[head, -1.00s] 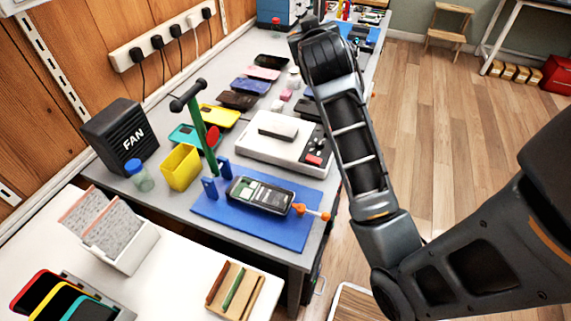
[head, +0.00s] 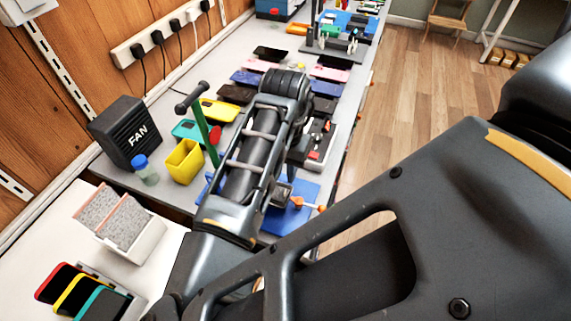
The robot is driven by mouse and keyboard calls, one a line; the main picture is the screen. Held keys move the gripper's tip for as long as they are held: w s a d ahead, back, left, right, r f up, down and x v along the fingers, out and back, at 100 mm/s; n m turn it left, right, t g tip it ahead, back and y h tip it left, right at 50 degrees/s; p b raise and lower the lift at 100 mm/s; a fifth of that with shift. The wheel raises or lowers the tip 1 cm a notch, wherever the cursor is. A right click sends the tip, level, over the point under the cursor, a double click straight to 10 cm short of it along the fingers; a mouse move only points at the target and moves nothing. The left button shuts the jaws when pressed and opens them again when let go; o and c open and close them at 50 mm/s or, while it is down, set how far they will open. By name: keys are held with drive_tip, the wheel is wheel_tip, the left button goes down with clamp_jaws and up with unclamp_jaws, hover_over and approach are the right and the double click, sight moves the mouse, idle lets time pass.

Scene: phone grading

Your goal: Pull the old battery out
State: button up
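The opened phone on the blue mat (head: 299,216) is hidden behind my arm now, so I cannot see its battery. My arm reaches across the mat from the lower right. My gripper's fingers cannot be made out; the wrist end is over the bench behind the mat, and whether it holds anything is hidden.
A yellow bin (head: 185,161), a clear jar with a blue lid (head: 145,168) and a black fan box (head: 124,130) stand left of my arm. A green-handled press (head: 203,125) rises close beside it. Several phones lie further back. The wooden floor at right is clear.

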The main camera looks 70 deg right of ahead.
sight(285, 192)
drive_tip(key=shift+f+b, duration=2.95)
drive_tip(key=shift+f, duration=0.85)
drive_tip(key=shift+c, duration=0.4)
clamp_jaws()
drive_tip(key=shift+r, duration=0.15)
drive_tip(key=shift+r+p, duration=3.1)
drive_tip(key=shift+r, duration=0.35)
